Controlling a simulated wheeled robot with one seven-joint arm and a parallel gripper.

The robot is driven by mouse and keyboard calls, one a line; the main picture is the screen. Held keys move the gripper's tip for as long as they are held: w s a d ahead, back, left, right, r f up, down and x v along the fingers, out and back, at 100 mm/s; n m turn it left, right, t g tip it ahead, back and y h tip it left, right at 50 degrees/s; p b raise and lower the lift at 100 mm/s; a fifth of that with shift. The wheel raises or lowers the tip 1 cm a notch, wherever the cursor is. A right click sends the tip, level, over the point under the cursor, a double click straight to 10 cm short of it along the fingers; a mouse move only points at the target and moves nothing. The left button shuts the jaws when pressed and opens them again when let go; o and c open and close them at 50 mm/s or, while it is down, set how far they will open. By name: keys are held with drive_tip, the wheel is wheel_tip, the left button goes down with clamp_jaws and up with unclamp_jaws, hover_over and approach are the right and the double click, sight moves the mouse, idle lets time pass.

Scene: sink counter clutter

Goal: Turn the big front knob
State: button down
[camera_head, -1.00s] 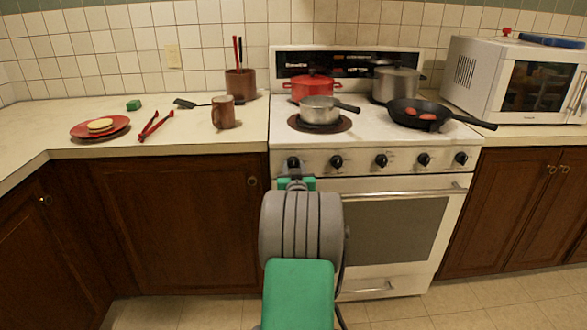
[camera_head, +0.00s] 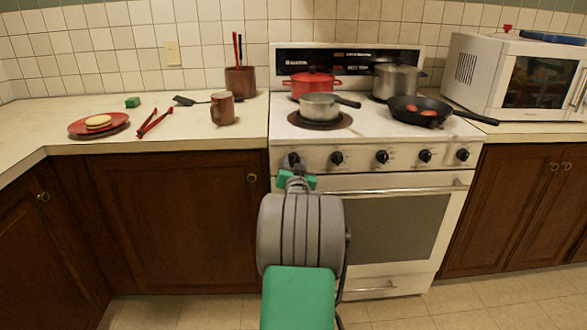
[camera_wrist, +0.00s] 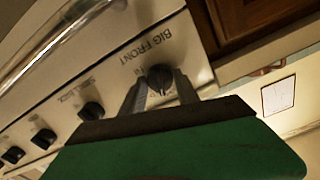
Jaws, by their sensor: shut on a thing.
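The big front knob is the black leftmost knob (camera_head: 291,160) on the stove's white front panel. In the wrist view the black knob (camera_wrist: 160,78) sits by the "BIG FRONT" label. My gripper (camera_wrist: 160,92) is in front of the panel with one grey finger on each side of the knob, shut on it. In the head view my gripper (camera_head: 290,172) shows at the lower edge of the knob, and my arm hides part of the oven door below it. The knob's pointer mark is too small to read.
Several other knobs run to the right, the nearest being a black knob (camera_head: 337,158). The oven handle (camera_head: 400,189) juts out below the panel. A grey saucepan (camera_head: 318,106) sits on the front left burner, a black frying pan (camera_head: 418,110) on the front right.

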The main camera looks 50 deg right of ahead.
drive_tip(key=m+b, duration=0.3)
drive_tip(key=m, duration=0.3)
drive_tip(key=shift+f+m, duration=0.1)
drive_tip(key=shift+m, duration=0.2)
idle(0.4)
drive_tip(key=c, duration=0.9)
unclamp_jaws()
drive_tip(key=shift+s, duration=0.1)
drive_tip(key=shift+r, duration=0.3)
